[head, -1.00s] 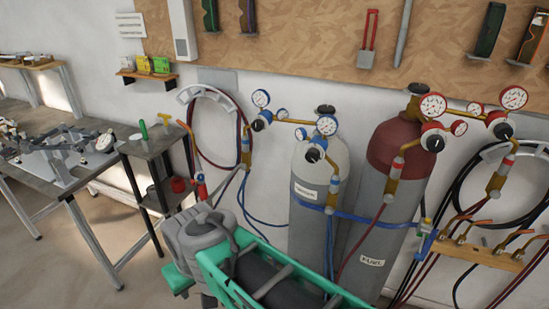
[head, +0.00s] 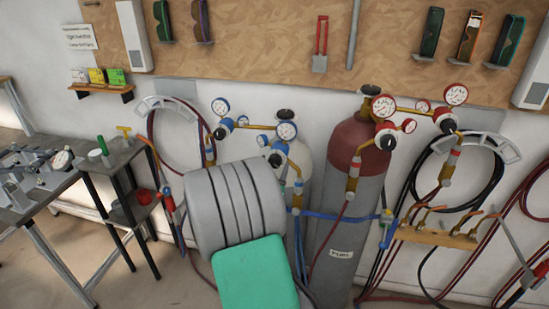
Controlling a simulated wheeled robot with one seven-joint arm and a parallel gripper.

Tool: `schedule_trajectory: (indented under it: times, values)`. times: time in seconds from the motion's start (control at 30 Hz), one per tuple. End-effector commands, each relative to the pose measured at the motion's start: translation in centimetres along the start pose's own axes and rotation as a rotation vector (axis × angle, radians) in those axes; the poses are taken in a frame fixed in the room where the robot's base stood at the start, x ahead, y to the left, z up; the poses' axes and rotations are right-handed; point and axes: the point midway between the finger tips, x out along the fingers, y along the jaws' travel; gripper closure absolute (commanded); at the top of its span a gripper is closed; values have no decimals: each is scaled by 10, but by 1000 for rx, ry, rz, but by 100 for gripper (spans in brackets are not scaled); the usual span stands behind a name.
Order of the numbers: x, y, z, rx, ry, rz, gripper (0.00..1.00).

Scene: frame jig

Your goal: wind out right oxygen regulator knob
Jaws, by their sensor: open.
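The white-topped oxygen cylinder (head: 304,165) stands behind my arm, its lower part mostly hidden. Two regulators with blue-rimmed gauges are joined by a brass pipe near its top. The right oxygen regulator has a large blue-rimmed gauge (head: 287,131) and a black knob (head: 275,160) just below and left of it. The knob shows just above the grey part of my arm. The left oxygen regulator has a similar black knob (head: 221,132). My gripper does not show. My arm's grey and green parts fill the lower middle of the head view.
The red-topped fuel cylinder (head: 359,150) stands close on the right, with red-gauged regulators. A blue strap (head: 340,215) crosses the cylinders. Hoses and a torch rack (head: 437,236) are farther right. A small stand (head: 122,160) and a workbench (head: 62,185) are at left.

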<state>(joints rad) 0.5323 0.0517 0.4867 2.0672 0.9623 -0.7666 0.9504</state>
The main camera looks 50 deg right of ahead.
Motion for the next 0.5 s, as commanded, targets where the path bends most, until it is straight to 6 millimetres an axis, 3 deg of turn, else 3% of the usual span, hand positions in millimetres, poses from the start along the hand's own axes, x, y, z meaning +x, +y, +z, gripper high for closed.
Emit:
schedule_trajectory:
  times: [0.13, 0.4, 0.5]
  values:
    - [17, 0, -2, -1, 0, 1, 41]
    - [20, 0, 0, 0, 0, -1, 41]
    - [20, 0, 0, 0, 0, -1, 49]
